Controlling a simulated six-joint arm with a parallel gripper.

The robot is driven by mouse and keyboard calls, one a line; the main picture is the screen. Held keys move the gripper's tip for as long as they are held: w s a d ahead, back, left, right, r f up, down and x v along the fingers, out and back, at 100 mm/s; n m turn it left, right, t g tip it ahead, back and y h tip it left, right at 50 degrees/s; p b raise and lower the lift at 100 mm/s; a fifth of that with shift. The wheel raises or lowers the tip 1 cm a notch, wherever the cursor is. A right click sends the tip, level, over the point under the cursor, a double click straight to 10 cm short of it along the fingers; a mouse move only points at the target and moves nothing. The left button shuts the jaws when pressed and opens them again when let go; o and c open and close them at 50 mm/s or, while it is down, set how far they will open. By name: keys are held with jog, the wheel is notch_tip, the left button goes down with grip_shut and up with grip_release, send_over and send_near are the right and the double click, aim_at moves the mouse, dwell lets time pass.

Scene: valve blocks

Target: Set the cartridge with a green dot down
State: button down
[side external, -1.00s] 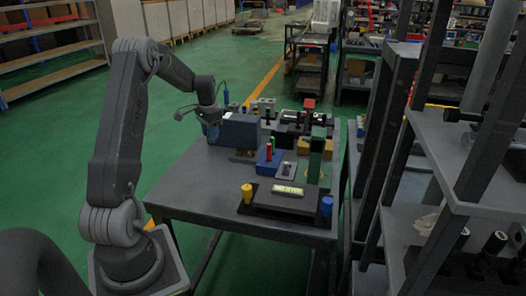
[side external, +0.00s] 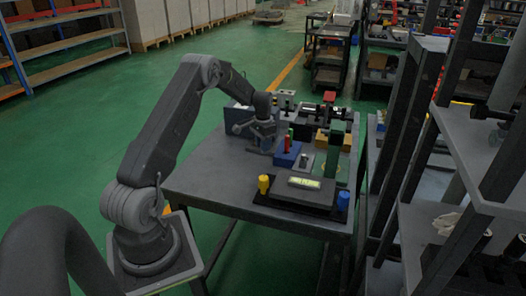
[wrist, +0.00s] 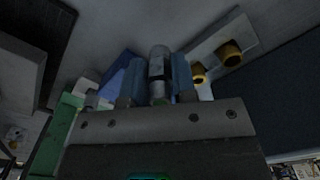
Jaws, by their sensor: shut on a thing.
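My gripper (side external: 264,146) is low over the table's left-middle part, just left of the blue block (side external: 287,154) with a red and a green peg. In the wrist view its two bluish fingers (wrist: 158,82) are shut on a grey, round-ended cartridge (wrist: 158,62). A small green patch shows near the cartridge's base; I cannot tell whether it is the dot. In the side view the cartridge cannot be made out at the gripper. I cannot tell whether its far end touches anything.
A pale plate (wrist: 238,38) with two gold-ringed parts lies right of the fingers in the wrist view. A blue-grey box (side external: 238,115) stands behind the gripper. A green post (side external: 335,152) and dark panel (side external: 304,190) with yellow and blue knobs stand right. The table's front left is clear.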

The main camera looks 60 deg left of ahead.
jog(key=shift+f, duration=1.55)
jog(key=shift+f, duration=0.2)
jog(key=c, duration=0.9)
grip_release()
